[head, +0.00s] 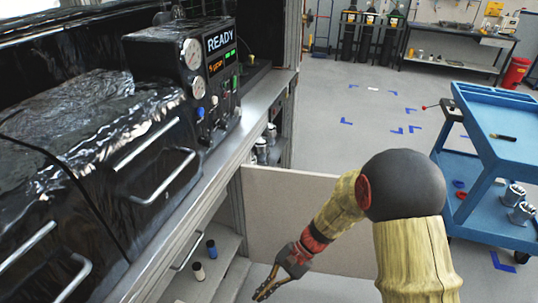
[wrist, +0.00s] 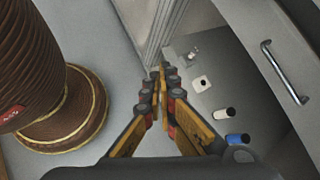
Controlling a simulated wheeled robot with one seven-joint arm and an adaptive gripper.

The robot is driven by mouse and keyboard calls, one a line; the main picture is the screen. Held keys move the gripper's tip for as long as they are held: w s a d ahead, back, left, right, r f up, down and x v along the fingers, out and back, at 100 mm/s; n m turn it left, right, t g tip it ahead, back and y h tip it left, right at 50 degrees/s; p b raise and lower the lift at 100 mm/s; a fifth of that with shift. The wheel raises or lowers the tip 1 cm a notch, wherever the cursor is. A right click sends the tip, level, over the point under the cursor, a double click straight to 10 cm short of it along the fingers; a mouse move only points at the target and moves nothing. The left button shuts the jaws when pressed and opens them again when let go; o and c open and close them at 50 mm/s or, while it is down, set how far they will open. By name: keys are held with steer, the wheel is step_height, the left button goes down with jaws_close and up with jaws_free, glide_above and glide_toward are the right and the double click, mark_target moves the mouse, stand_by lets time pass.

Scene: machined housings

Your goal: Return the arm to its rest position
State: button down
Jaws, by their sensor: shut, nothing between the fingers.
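My arm (head: 335,205), in a yellow cover with a dark rounded joint, reaches down and to the left in the head view. My gripper (head: 263,294) points down and left near the bottom edge of that view, in front of the bench's lower shelf. In the wrist view my gripper (wrist: 163,72) has its yellow and dark fingers converging at the tips, shut and empty. The fingers are apart from the small things on the shelf beyond them.
The black machine (head: 185,75) reading READY stands on the bench at left. Below are a blue-topped cylinder (head: 212,249), a white-topped one (head: 198,272) and a drawer handle (wrist: 285,72). A pale panel (head: 290,215) stands behind my arm. A blue cart (head: 500,125) is at right; open floor lies beyond.

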steer(key=s+d+r+n+t+h, duration=0.3)
steer(key=d+r+n+h, duration=0.1)
steer(key=d+r, duration=0.5)
steer(key=s+d+r+n+t+h, duration=0.3)
steer(key=d+r, duration=0.5)
steer(key=d, duration=0.1)
steer(key=s+d+r+t, duration=0.1)
steer(key=r+t, duration=0.1)
steer(key=r, duration=0.3)
steer(key=s+d+r+t+h, duration=0.1)
steer(key=s+d+r+t, duration=0.1)
steer(key=r, duration=0.4)
steer(key=shift+r+n+t, duration=0.15)
steer(key=shift+n+t, duration=0.15)
steer(key=shift+r, duration=0.1)
